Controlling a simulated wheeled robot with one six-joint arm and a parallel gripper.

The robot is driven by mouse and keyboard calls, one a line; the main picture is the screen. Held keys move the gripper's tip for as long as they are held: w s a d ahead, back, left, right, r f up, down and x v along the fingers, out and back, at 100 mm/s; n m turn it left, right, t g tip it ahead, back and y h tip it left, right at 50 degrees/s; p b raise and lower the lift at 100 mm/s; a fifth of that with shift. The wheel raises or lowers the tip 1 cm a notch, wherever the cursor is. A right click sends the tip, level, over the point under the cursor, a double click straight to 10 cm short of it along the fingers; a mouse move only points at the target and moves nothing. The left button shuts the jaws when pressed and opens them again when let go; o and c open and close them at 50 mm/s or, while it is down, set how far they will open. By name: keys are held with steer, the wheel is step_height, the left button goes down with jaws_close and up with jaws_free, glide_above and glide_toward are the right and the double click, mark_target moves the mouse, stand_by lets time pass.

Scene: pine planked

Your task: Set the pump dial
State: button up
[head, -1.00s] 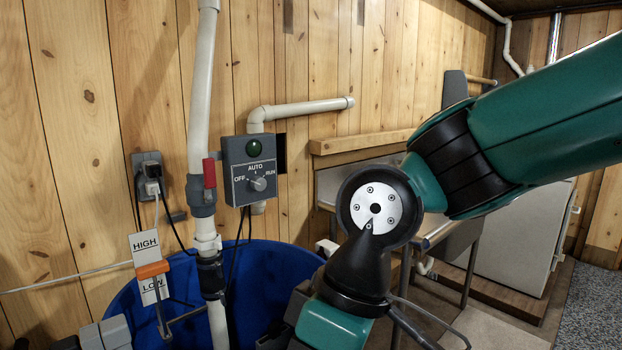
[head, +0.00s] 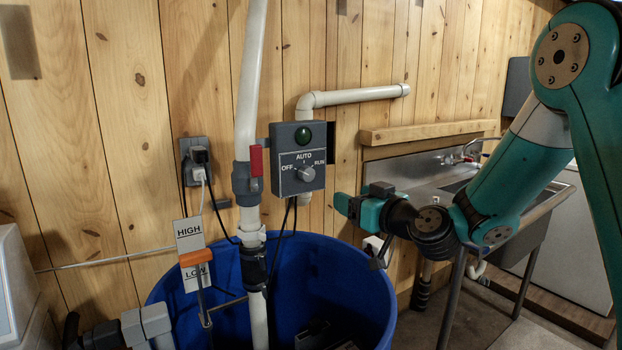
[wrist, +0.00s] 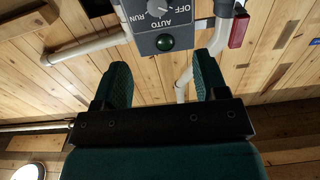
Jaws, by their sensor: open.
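The pump dial (head: 306,174) is a light grey knob on a dark grey control box (head: 284,183) with OFF, AUTO and RUN labels and a green lamp (head: 304,134) above it. I cannot surely tell which label it points at. My gripper (head: 342,205) is open and empty, to the right of the box and slightly below the dial, apart from it. In the wrist view, upside down, the box (wrist: 146,42) shows beyond and above the two teal fingers (wrist: 161,68), and the dial lies at the top edge, partly cut off.
A white standpipe with a red-handled valve (head: 256,161) is left of the box. A blue barrel (head: 355,275) stands below. A HIGH/LOW float sign (head: 190,240) and a wall outlet (head: 196,160) are left. A steel sink (head: 420,172) is behind my arm at right.

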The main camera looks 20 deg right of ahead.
mark_target(309, 176)
steer(key=p+x, duration=0.3)
steer(key=x, duration=0.2)
steer(key=p+x, duration=0.3)
steer(key=x, duration=0.3)
steer(key=p+x, duration=0.4)
steer(key=x, duration=0.2)
steer(key=shift+w+d+r, duration=0.2)
steer(key=shift+w+d, duration=0.05)
steer(key=c, duration=0.9)
